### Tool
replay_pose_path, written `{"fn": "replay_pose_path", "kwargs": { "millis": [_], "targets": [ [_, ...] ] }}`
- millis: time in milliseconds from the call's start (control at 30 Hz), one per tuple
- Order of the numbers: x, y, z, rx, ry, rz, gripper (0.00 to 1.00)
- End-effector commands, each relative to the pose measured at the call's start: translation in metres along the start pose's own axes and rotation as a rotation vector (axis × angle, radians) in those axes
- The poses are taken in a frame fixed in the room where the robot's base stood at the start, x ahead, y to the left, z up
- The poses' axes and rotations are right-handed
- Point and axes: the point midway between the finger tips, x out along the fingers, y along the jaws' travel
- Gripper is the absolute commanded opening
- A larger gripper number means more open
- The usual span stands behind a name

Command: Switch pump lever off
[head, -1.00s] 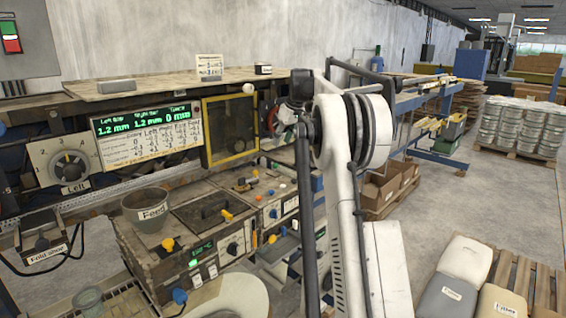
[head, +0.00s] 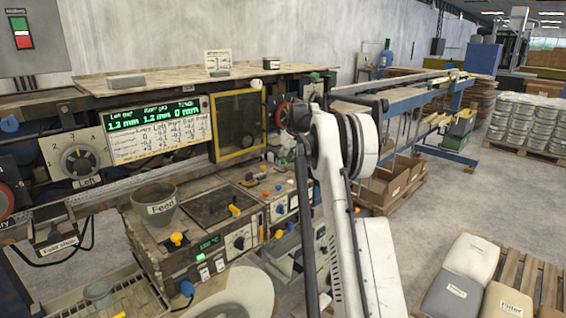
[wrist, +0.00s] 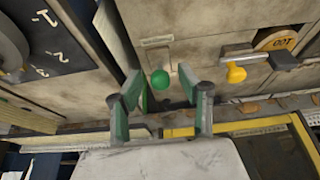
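My gripper (wrist: 159,78) is open in the wrist view, with two green-padded fingers apart. A round green knob (wrist: 160,79) shows between the fingertips, against a worn beige panel; I cannot tell whether the fingers touch it. A lever with a yellow knob (wrist: 236,73) is to the right of the gripper, beside a round orange label. No readable label in view names the pump lever, so I cannot tell which control it is.
A yellow-framed window (head: 238,124) and a numbered dial (head: 80,160) are on the machine front. A feed cup (head: 155,205) stands on the lower unit, which carries several coloured knobs. Labelled sacks (head: 470,258) lie on a pallet at the right. Open floor is behind it.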

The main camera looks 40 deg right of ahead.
Motion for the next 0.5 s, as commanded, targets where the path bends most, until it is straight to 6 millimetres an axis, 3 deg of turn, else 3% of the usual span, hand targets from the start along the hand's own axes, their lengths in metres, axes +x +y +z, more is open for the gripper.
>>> {"fn": "replay_pose_path", "kwargs": {
  "millis": [433,500],
  "targets": [
    [0.0108,-0.0003,-0.0001,0.0,0.0,0.0,0.37],
    [0.0107,-0.0003,-0.0001,0.0,0.0,0.0,0.29]
  ]
}}
